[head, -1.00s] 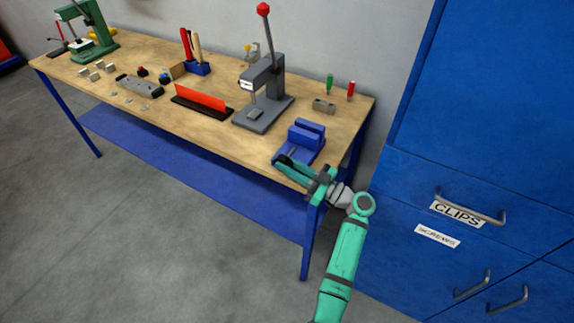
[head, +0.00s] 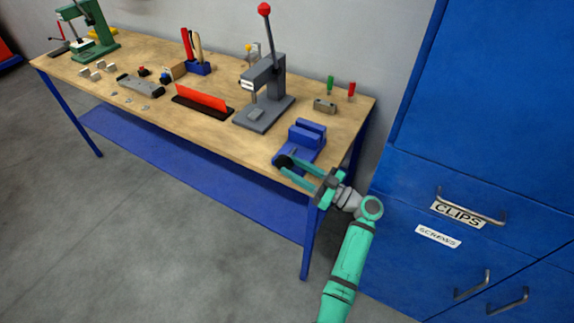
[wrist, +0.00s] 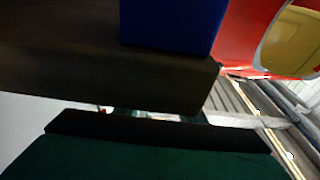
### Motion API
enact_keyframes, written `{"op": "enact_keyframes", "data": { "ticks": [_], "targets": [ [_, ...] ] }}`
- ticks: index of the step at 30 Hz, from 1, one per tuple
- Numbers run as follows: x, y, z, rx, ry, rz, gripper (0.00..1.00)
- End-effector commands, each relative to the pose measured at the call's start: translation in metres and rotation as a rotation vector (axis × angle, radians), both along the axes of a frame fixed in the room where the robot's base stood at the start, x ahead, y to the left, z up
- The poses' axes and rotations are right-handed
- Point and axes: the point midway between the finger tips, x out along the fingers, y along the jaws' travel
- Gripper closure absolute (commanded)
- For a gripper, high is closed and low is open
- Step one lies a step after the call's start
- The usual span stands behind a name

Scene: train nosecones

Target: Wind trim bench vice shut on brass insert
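The blue bench vice (head: 305,138) sits at the right front of the bench, with its two jaw blocks upright and a dark round handle (head: 284,161) at its front. My teal gripper (head: 285,167) is at the bench's front edge with its two fingers spread. One fingertip is close to the handle and the other is lower, in front of the edge; contact cannot be told. In the wrist view, one green finger with a black pad (wrist: 160,130) lies below the dark bench edge, and a blue block, likely the vice (wrist: 170,25), is above. I cannot make out the brass insert.
A grey arbor press (head: 262,95) with a red knob stands left of the vice. Blue drawers (head: 470,240) stand close on the right. The floor in front of the bench is clear.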

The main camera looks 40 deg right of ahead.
Motion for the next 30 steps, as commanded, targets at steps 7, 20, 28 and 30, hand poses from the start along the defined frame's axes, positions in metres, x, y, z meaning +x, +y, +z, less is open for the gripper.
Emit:
{"op": "enact_keyframes", "data": {
  "ticks": [7, 20, 28, 30],
  "targets": [
    [-0.032, -0.013, -0.006, 0.0, -0.001, 0.001, 0.64],
    [-0.043, -0.016, -0.009, 0.0, -0.001, 0.006, 0.64],
    [-0.043, -0.016, -0.009, 0.0, -0.001, 0.005, 0.64],
    [-0.043, -0.017, -0.009, 0.0, -0.001, 0.004, 0.64]
  ]
}}
